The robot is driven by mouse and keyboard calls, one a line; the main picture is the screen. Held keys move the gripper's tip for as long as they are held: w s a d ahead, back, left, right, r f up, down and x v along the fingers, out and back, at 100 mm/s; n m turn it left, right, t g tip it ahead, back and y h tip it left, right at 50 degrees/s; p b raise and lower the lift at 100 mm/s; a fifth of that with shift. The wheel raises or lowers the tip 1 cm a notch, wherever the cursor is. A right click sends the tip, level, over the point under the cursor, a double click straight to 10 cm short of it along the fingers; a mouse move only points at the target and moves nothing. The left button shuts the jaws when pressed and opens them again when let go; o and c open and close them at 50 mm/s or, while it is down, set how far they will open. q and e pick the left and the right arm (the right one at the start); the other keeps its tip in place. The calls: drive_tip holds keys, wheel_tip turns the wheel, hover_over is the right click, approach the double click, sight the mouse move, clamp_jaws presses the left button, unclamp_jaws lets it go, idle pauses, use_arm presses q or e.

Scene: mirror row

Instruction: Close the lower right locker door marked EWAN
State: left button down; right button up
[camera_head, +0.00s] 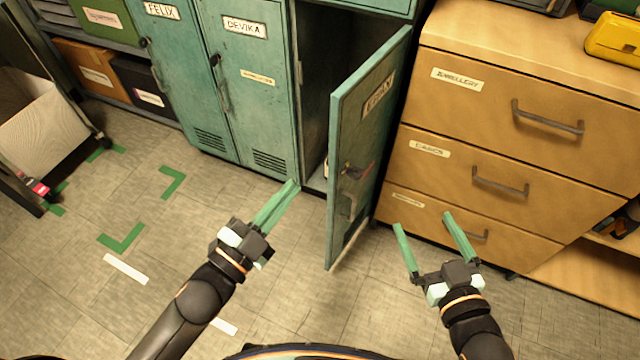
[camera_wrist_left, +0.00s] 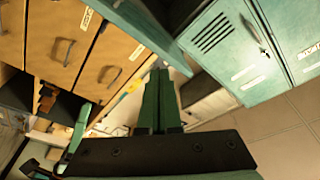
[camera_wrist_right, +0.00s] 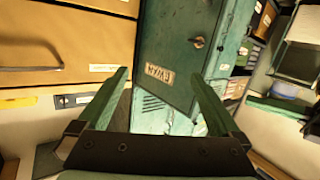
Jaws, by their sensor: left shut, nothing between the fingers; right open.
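The EWAN locker door (camera_head: 345,215) is teal and stands open, swung out from the dark locker opening (camera_head: 318,80). It is hinged on the side by the wooden drawers. Its label (camera_head: 378,92) and handle (camera_head: 349,205) face right. The right wrist view shows the door (camera_wrist_right: 172,40) with its label beyond the fingers. My left gripper (camera_head: 293,185) is shut and empty, left of the door's free edge and apart from it. Its closed fingers show in the left wrist view (camera_wrist_left: 158,72). My right gripper (camera_head: 422,220) is open and empty, right of the door.
Closed lockers marked FELIX (camera_head: 170,60) and DEVIKA (camera_head: 250,85) stand to the left. A wooden drawer unit (camera_head: 480,140) stands close on the right, behind my right gripper. The floor (camera_head: 190,210) has green and white tape marks and is mostly clear.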

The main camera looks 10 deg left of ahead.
sight(331, 184)
use_arm(q)
drive_tip(key=d+f+m+g+h+p, duration=0.1)
drive_tip(key=d+f+m+g+h, duration=0.35)
drive_tip(key=f+m, duration=0.55)
use_arm(e)
drive_tip(key=s+f+m+g+h, duration=0.1)
drive_tip(key=s+f+g, duration=0.35)
drive_tip(key=f, duration=0.55)
use_arm(q)
drive_tip(key=shift+w+d+r+m+g+y+b, duration=0.15)
drive_tip(key=shift+w+d+r+m, duration=0.25)
drive_tip(key=shift+w, duration=1.05)
drive_tip(key=shift+w+d+r+m+y+b, duration=0.15)
drive_tip(key=shift+w+d+r+m, duration=0.3)
drive_tip(key=shift+w, duration=1.05)
drive_tip(key=shift+w+d+r+m+g+y+b, duration=0.15)
drive_tip(key=shift+w+d+r+m, duration=0.25)
drive_tip(key=shift+w, duration=1.05)
use_arm(e)
drive_tip(key=w+r+t, duration=0.3)
drive_tip(key=r, duration=0.3)
drive_tip(key=shift+w+d+r+n, duration=0.15)
drive_tip(key=shift+w+r+n, duration=0.15)
drive_tip(key=shift+r, duration=0.1)
use_arm(q)
drive_tip(key=shift+f, duration=0.15)
